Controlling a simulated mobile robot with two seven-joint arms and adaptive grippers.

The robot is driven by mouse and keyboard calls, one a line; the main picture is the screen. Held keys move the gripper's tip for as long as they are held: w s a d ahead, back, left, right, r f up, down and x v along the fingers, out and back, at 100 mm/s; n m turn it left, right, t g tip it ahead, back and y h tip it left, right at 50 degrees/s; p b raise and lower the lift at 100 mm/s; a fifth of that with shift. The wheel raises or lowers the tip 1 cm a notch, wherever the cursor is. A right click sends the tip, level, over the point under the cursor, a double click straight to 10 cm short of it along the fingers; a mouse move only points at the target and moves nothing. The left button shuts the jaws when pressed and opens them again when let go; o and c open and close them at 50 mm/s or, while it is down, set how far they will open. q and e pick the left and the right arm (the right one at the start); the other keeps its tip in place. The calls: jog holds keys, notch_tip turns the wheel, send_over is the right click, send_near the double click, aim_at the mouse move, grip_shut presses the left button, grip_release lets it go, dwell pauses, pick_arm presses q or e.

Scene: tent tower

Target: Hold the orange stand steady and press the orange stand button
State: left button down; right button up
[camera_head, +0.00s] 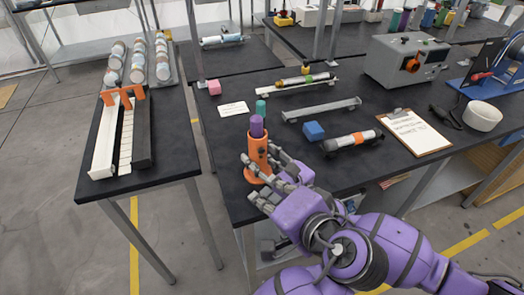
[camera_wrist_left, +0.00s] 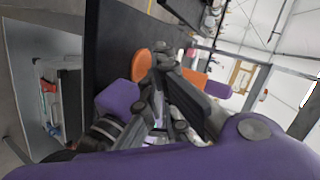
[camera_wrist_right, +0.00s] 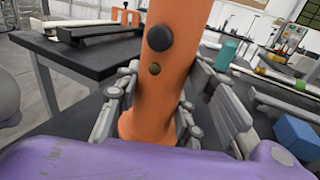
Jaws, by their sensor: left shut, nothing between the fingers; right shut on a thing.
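The orange stand (camera_head: 258,146) stands upright near the left front edge of the dark table, with a purple cylinder (camera_head: 257,126) in its top. My right gripper (camera_head: 262,165) is shut on the stand, its fingers on both sides. In the right wrist view the stand (camera_wrist_right: 165,85) fills the middle. A round dark button (camera_wrist_right: 159,38) and a smaller brass-coloured spot show on its side.
A teal cylinder (camera_head: 261,107) stands just behind the stand. A blue cube (camera_head: 313,131), a grey rail (camera_head: 322,109) and a white-and-black tube with an orange band (camera_head: 352,142) lie to the right. A separate side table (camera_head: 172,160) is at left across a gap.

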pick_arm(q)
jog(key=w+a, duration=0.2)
jog(key=w, duration=0.4)
dwell(1.5)
jog(key=shift+w, duration=0.35)
jog(key=shift+w+a, duration=0.2)
jog(key=shift+w, duration=0.25)
dwell(0.6)
dwell(0.3)
jog(key=shift+s+d, duration=0.25)
jog(key=shift+s, duration=0.65)
jog(key=shift+s+d, duration=0.25)
jog(key=shift+s, duration=0.55)
jog(key=shift+s+d, duration=0.3)
jog(key=shift+s, duration=0.45)
jog(key=shift+s+d, duration=0.25)
jog(key=shift+s, duration=0.55)
